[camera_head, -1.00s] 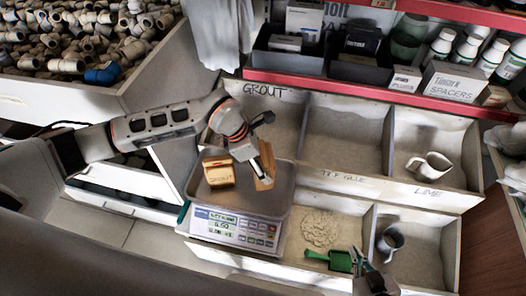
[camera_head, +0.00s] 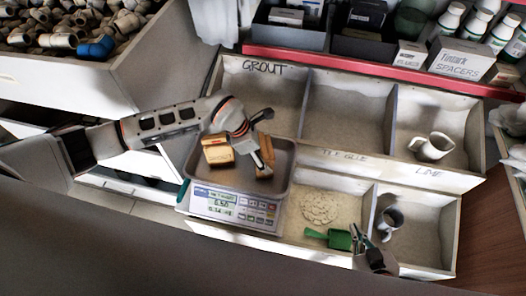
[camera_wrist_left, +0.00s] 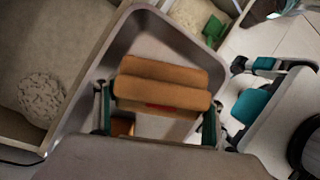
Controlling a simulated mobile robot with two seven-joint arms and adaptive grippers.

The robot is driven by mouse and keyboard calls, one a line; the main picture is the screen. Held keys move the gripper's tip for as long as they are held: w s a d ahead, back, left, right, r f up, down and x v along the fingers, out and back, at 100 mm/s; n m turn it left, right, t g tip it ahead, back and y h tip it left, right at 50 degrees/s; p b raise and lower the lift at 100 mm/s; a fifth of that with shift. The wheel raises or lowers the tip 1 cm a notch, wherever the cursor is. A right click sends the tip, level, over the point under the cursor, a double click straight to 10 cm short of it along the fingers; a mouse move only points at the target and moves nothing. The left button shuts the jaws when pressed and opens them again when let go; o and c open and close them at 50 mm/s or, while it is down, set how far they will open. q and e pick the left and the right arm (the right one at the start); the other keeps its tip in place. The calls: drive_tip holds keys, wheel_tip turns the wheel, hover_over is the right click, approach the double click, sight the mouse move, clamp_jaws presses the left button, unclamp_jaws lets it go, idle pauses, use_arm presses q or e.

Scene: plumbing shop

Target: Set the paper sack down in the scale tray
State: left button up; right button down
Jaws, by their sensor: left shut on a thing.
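The scale (camera_head: 236,207) has a grey metal tray (camera_head: 222,179) on top and a lit display. In the head view, a tan paper sack (camera_head: 217,150) marked GROUT shows at the tray's left, and a brown paper piece (camera_head: 265,142) shows at its right. My left gripper (camera_head: 263,160) is over the tray at that right piece. In the left wrist view, my left gripper (camera_wrist_left: 158,115) has its fingers on both sides of a brown paper sack (camera_wrist_left: 160,82), over the tray (camera_wrist_left: 150,22). Whether the sack touches the tray is unclear. My right gripper (camera_head: 366,246) is beside a green scoop (camera_head: 339,239); its fingers are unclear.
A red-edged shelf (camera_head: 350,66) with boxes and bottles runs above.

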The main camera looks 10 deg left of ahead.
use_arm(q)
drive_tip(key=o, duration=2.1)
drive_tip(key=shift+f, duration=0.1)
